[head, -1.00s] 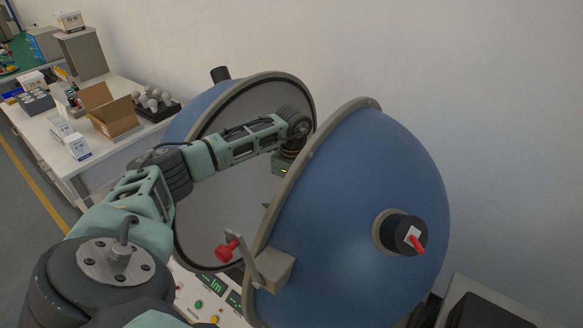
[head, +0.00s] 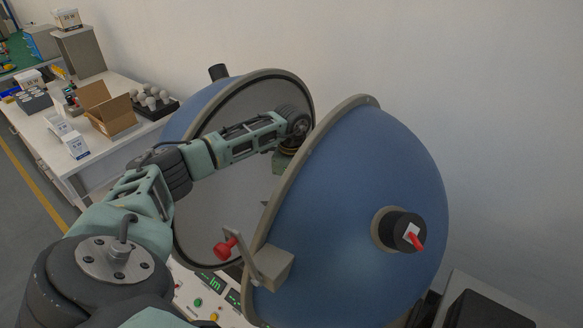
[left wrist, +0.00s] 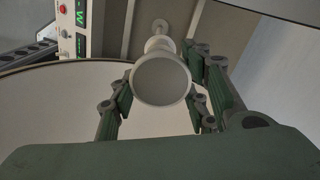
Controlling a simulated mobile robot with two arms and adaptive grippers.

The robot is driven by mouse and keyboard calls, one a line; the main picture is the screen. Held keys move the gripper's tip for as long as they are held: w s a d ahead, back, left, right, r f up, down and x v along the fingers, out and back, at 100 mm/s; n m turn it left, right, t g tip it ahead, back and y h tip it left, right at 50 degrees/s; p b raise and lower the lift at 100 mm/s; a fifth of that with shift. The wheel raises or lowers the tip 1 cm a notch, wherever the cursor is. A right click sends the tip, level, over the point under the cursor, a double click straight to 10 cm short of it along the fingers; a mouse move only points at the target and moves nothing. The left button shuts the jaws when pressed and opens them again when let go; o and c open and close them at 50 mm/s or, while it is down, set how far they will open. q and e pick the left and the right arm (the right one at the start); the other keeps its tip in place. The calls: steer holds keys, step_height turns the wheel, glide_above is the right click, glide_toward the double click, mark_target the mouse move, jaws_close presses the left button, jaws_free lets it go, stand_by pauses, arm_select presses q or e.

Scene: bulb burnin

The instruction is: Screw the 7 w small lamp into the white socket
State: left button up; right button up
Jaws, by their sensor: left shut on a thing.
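In the left wrist view, my left gripper (left wrist: 163,88) has its green fingers on either side of a pale round lamp (left wrist: 160,78) and is shut on it. The lamp's rounded end faces the camera. A narrower white part (left wrist: 160,43), apparently the white socket or its mount, shows just beyond the lamp in line with it. The lamp hides where they meet, so I cannot tell whether they touch. In the head view, my left gripper (head: 282,161) is inside the open blue sphere (head: 370,190), mostly hidden by the rim. The lamp's wattage marking is not visible.
The sphere's two halves stand apart, with my left arm between them. A control panel (head: 205,292) is below. A table (head: 105,160) at left holds an open carton (head: 112,115) and a tray of bulbs (head: 155,102).

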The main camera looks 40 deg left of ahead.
arm_select(q)
steer(key=shift+f+m+b, duration=0.1)
steer(key=shift+m+b, duration=0.25)
steer(key=shift+m, duration=0.55)
steer(key=shift+c, duration=0.2)
steer(key=m+b, duration=0.1)
steer(key=m, duration=0.3)
steer(key=shift+s+a, duration=0.1)
steer(key=shift+s, duration=0.05)
steer(key=m+b, duration=0.1)
steer(key=m, duration=0.4)
steer(key=shift+s+a+m, duration=0.1)
steer(key=shift+m, duration=0.3)
steer(key=shift+c, duration=0.2)
steer(key=m+b, duration=0.1)
steer(key=m, duration=0.4)
steer(key=shift+s+a+b, duration=0.1)
steer(key=shift+b, duration=0.25)
steer(key=m+b, duration=0.1)
steer(key=m, duration=0.5)
steer(key=shift+a, duration=0.1)
steer(key=o, duration=1.1)
steer(key=shift+s, duration=0.15)
steer(key=shift+c, duration=0.2)
